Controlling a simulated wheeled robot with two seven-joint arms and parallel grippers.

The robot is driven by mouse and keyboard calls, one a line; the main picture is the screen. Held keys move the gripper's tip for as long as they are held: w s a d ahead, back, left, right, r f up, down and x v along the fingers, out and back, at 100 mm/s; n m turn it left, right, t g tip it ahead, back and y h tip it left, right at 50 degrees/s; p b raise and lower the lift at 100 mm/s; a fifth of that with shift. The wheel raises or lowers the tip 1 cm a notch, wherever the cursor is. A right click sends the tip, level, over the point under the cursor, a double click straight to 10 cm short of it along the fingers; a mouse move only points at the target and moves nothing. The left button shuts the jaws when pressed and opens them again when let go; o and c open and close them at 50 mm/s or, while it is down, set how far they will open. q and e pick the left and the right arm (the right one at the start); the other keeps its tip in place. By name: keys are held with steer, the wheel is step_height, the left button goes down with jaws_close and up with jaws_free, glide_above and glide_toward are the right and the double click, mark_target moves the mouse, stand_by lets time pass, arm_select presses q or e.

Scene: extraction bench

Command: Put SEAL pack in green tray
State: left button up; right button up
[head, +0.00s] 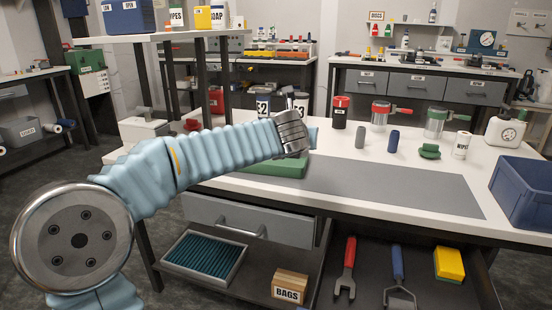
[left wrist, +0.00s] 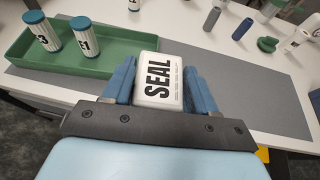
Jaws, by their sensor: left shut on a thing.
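The SEAL pack (left wrist: 158,80), a white block with black lettering, is between the blue fingers of my left gripper (left wrist: 160,88) in the left wrist view. The gripper is shut on it. In the head view my left gripper (head: 312,138) is over the bench beside the green tray, and its hand hides the pack. The green tray (head: 277,166) is partly hidden behind my left arm. In the left wrist view the tray (left wrist: 85,66) lies left of the pack and holds two white-labelled cylinders with blue tops (left wrist: 42,32). My right gripper is not in view.
A grey mat (head: 400,186) covers the bench's front, largely clear right of the tray. Behind it stand a red-topped dark can (head: 339,113), jars, small cylinders, a green item (head: 429,151) and a WIPES tub (head: 462,145). A blue bin (head: 522,195) is at the right edge.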

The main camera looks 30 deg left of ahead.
arm_select(q)
steer(key=w+a+f, duration=0.8)
steer(key=w+a, duration=0.1)
steer(key=shift+w+a+f+b, duration=0.1)
steer(key=shift+a+f+b, duration=0.2)
steer(key=shift+f, duration=0.05)
steer(key=shift+w+a+f, duration=0.1)
steer(key=shift+f, duration=0.1)
steer(key=f+b, duration=0.1)
steer(key=f, duration=0.1)
steer(key=f+b, duration=0.1)
steer(key=shift+w+a+f+b, duration=0.15)
steer(key=shift+a+f+b, duration=0.1)
steer(key=shift+f+b, duration=0.15)
steer(key=shift+r, duration=0.1)
steer(key=o, duration=1.1)
steer(key=v, duration=1.2)
steer(key=shift+d, duration=0.1)
